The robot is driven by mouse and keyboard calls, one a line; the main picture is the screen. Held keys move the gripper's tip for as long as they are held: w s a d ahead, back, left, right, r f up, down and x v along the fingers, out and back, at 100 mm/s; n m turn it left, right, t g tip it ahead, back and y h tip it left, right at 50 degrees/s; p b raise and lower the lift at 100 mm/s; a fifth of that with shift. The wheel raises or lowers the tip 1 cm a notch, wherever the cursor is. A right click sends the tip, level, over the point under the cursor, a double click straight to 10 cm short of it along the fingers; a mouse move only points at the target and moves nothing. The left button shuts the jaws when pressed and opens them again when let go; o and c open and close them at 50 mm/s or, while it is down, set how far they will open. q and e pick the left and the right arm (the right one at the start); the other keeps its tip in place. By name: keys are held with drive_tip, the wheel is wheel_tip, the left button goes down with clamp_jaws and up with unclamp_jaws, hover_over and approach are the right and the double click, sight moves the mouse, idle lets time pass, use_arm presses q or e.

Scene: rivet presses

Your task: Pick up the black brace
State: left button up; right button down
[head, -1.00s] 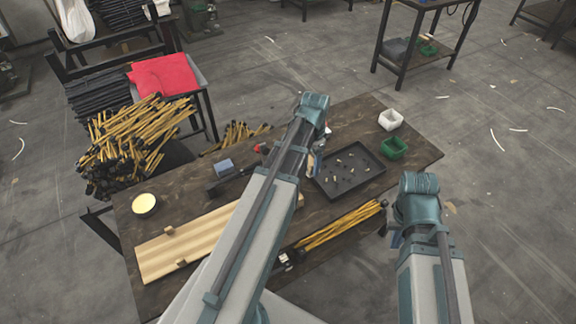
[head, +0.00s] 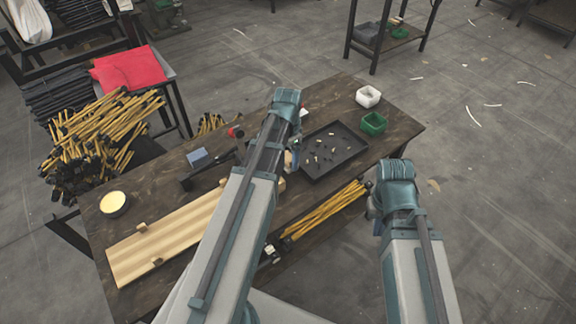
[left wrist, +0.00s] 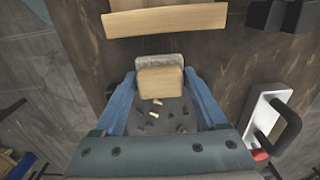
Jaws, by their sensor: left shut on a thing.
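My left gripper (head: 293,158) is over the table beside the dark tray, its jaws mostly hidden by my arm in the head view. In the left wrist view its blue fingers are shut on a small tan block (left wrist: 160,82) with a grey edge behind it. My right gripper (head: 374,215) is low at the table's front right edge, and its jaws are hidden. A stack of black bars (head: 62,95) lies at the far left; I cannot tell whether the black brace is among them.
The table (head: 395,125) holds a dark tray (head: 345,160) of small brass parts, a wooden board (head: 125,262), yellow rods (head: 325,210), a white bin (head: 368,96) and a green bin (head: 373,124). A pile of yellow, black-ended rods (head: 105,135) stands left.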

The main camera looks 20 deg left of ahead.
sight(288, 163)
use_arm(q)
wheel_tip(288, 163, down, 3)
drive_tip(key=shift+f+b, duration=0.1)
drive_tip(key=shift+b, duration=1.1)
drive_tip(key=shift+r, duration=0.2)
drive_tip(key=shift+f, duration=0.15)
drive_tip(key=o, duration=1.3)
